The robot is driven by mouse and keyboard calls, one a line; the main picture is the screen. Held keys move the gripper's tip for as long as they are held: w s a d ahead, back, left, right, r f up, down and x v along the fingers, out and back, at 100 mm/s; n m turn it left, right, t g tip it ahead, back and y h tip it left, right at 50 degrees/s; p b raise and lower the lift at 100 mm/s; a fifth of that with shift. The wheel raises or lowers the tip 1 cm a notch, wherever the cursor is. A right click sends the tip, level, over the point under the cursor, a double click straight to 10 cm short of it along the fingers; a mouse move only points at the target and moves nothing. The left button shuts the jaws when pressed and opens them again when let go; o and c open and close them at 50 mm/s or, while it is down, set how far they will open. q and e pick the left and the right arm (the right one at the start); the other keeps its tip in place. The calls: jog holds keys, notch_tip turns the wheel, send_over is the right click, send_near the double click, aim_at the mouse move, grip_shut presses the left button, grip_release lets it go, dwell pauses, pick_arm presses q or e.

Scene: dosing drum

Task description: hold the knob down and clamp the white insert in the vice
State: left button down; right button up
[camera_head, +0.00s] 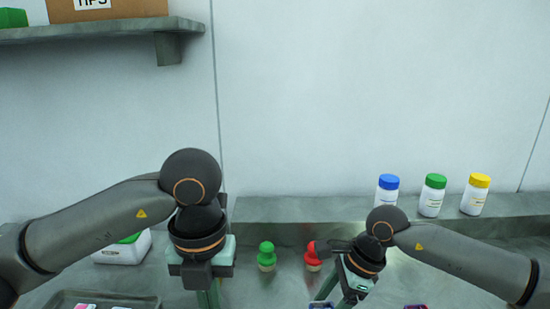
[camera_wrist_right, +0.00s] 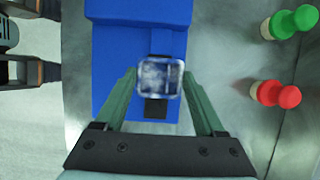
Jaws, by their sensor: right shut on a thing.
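My right gripper (camera_head: 337,299) points down at the bottom of the head view. In the right wrist view its green fingers (camera_wrist_right: 160,80) are shut on a square, greyish, see-through piece with a pale rim (camera_wrist_right: 158,76). Below that piece is a blue block-shaped body (camera_wrist_right: 112,55) with black parts, perhaps the vice. I cannot tell whether the piece touches it. My left gripper (camera_head: 208,298) points down to the left; its fingertips are cut off by the lower edge. I cannot make out the knob or a clearly white insert.
A green pawn-shaped object (camera_head: 266,256) and a red one (camera_head: 312,256) stand between my arms. White bottles with blue (camera_head: 388,190), green (camera_head: 433,196) and yellow (camera_head: 475,195) caps stand on a ledge behind. A dark tray (camera_head: 150,303) and a white box (camera_head: 125,252) are at left.

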pick_arm(q)
jog(key=shift+f, duration=1.1)
jog(key=shift+f, duration=1.1)
jog(key=shift+f, duration=0.1)
jog(key=shift+s+f, duration=0.1)
jog(key=shift+f, duration=2.85)
pick_arm(e)
jog(key=shift+f, duration=2.4)
